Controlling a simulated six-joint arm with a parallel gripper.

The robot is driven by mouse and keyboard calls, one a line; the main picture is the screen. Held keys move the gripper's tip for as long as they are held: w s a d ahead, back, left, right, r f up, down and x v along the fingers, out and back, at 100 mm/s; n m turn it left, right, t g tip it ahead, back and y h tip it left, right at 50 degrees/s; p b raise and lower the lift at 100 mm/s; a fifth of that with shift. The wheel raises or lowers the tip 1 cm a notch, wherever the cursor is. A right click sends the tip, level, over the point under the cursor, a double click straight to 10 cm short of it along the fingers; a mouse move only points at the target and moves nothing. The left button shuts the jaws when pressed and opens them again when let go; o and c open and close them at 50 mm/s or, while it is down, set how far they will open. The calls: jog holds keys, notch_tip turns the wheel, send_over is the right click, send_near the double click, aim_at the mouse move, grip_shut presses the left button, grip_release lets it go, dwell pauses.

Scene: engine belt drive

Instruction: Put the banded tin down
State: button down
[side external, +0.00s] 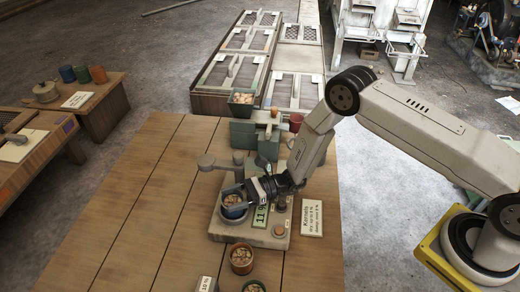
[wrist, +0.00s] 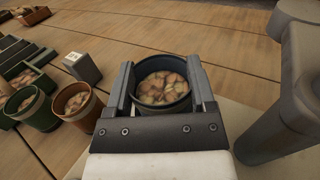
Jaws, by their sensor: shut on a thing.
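The tin in my grip is dark blue and full of pale brown kernels. In the wrist view the tin (wrist: 163,90) stands upright between the two jaws of my gripper (wrist: 160,82), which is shut on its sides. In the side view my gripper (side external: 246,193) reaches in from the right and holds the tin (side external: 234,211) over the round grey well of a tester (side external: 220,228). The gripper hides part of the tin. I cannot tell whether its base touches the well, and no band is clear.
The tester shows a green "11 %" display (side external: 261,216); a kernels card (side external: 311,219) lies to its right. A brown tin (side external: 242,260), a green tin (wrist: 32,106) and a grey "10 %" block (side external: 207,284) stand nearer the front. Boards left of the tester are clear.

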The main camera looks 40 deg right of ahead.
jog(key=shift+r, duration=0.15)
jog(key=shift+r, duration=0.85)
jog(key=s+d+r, duration=0.5)
jog(key=s+r, duration=0.6)
jog(key=s, duration=0.2)
jog(key=w+d+r+m+t+h, duration=0.2)
jog(key=w+d+m+t+h, duration=0.2)
jog(key=d, duration=0.4)
jog(key=w+d+r+m+t+h, duration=0.1)
jog(key=w+d+m+t+h, duration=0.4)
jog(key=d, duration=0.4)
jog(key=shift+w+d+r+t, duration=0.25)
jog(key=shift+w+r+t, duration=0.25)
jog(key=shift+t, duration=0.6)
jog(key=shift+a+f, duration=0.1)
jog(key=shift+f, duration=0.05)
